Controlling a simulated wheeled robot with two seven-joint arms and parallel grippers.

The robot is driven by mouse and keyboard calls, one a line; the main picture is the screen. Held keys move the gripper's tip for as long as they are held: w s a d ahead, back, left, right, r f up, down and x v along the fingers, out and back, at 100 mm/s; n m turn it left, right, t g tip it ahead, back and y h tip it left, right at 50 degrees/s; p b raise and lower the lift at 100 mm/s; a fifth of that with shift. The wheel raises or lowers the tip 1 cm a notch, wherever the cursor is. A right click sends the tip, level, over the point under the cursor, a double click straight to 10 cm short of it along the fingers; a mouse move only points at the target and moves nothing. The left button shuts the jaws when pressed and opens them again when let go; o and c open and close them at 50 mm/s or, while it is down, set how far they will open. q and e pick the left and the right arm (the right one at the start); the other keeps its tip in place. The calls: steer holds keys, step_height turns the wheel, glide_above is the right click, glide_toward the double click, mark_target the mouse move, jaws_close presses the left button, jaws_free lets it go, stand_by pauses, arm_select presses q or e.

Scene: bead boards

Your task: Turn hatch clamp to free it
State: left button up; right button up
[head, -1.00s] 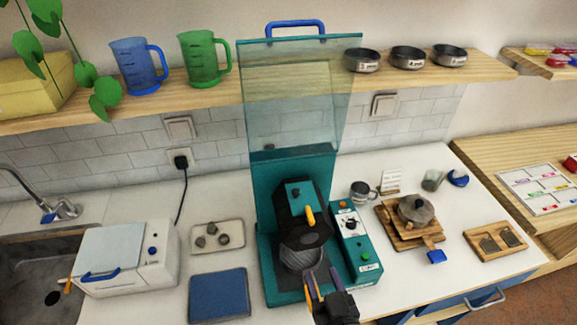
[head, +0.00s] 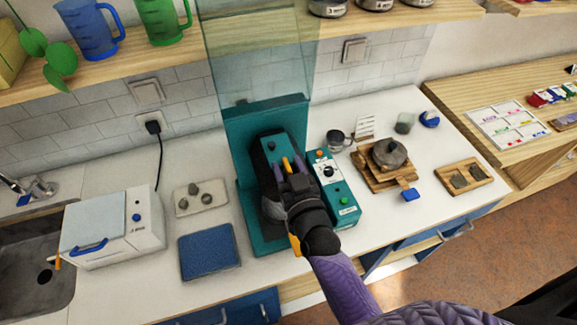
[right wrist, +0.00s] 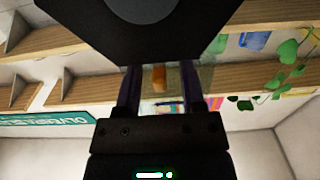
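The teal machine (head: 243,130) stands on the counter with a black head unit (head: 268,150). The orange-yellow clamp handle (head: 287,163) is on the front of that unit. My right gripper (head: 290,172) is at the clamp, and its wrist hides much of the unit's lower part. In the right wrist view the orange clamp (right wrist: 158,78) shows between the two dark fingers of my right gripper (right wrist: 160,85), with a gap on each side. The fingers are apart and not closed on it. My left gripper is not in view.
A teal control box (head: 335,190) with knobs stands close to the right of my gripper. A clear raised shield (head: 262,55) is above the machine. A blue mat (head: 209,250) and a stone tray (head: 181,206) lie left. A wooden stand with a pot (head: 390,153) is right.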

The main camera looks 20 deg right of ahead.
jaws_close()
